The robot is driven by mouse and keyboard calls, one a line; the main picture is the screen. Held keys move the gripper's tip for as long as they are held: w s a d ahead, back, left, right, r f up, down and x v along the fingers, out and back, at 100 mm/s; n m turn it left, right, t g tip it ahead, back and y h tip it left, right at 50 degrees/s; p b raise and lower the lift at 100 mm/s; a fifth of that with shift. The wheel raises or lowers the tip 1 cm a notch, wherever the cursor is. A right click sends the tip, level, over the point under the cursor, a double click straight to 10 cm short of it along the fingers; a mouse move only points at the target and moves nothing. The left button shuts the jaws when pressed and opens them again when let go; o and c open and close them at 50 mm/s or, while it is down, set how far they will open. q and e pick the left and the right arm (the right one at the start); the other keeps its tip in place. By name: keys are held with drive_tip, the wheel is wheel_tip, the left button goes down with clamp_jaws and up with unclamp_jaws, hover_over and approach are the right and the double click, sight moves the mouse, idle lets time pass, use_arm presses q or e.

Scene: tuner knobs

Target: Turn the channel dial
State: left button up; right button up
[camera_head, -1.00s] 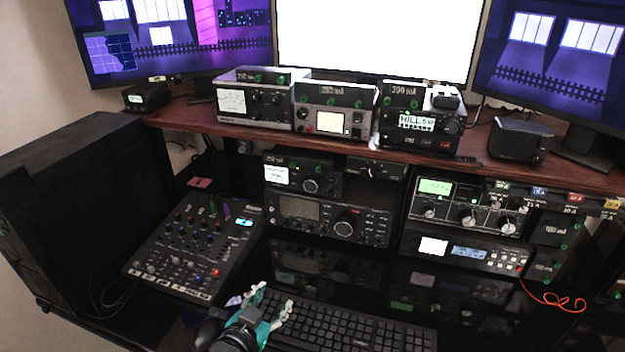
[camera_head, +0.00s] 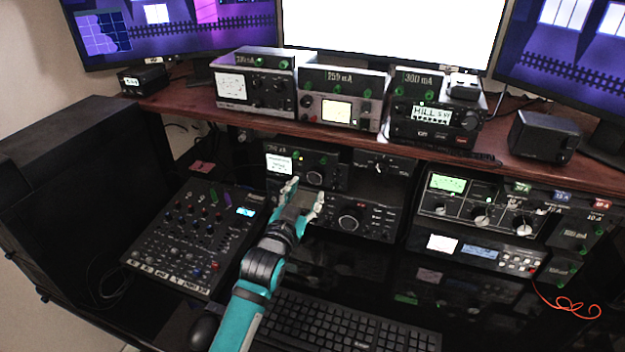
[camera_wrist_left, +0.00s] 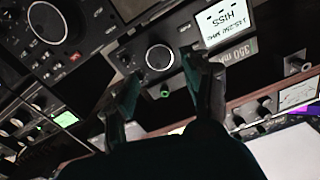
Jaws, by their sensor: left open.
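A small black radio with a lit white screen (camera_head: 280,164) stands under the shelf. Its round silver-rimmed dial (camera_head: 315,178) faces out. In the left wrist view this dial (camera_wrist_left: 159,57) lies between the fingertips, with a gap on both sides. My left gripper (camera_head: 305,192) is open and empty in front of this radio, just below the dial. It fills the lower part of the left wrist view (camera_wrist_left: 165,75). A larger radio below has a bigger dial (camera_head: 349,223). No label showing which is the channel dial is readable. My right gripper is not in view.
A mixer panel (camera_head: 190,235) lies at left and a keyboard (camera_head: 340,320) below. The wooden shelf (camera_head: 210,116) overhangs the radios and carries several more devices. Another knobbed unit (camera_head: 480,214) stands to the right, with a red cable (camera_head: 570,306) below.

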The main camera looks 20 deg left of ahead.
sight(315, 178)
use_arm(q)
drive_tip(key=w, duration=0.4)
drive_tip(key=shift+w, duration=0.2)
drive_tip(key=shift+w+d, duration=0.1)
drive_tip(key=shift+w, duration=0.35)
drive_tip(key=c, duration=0.9)
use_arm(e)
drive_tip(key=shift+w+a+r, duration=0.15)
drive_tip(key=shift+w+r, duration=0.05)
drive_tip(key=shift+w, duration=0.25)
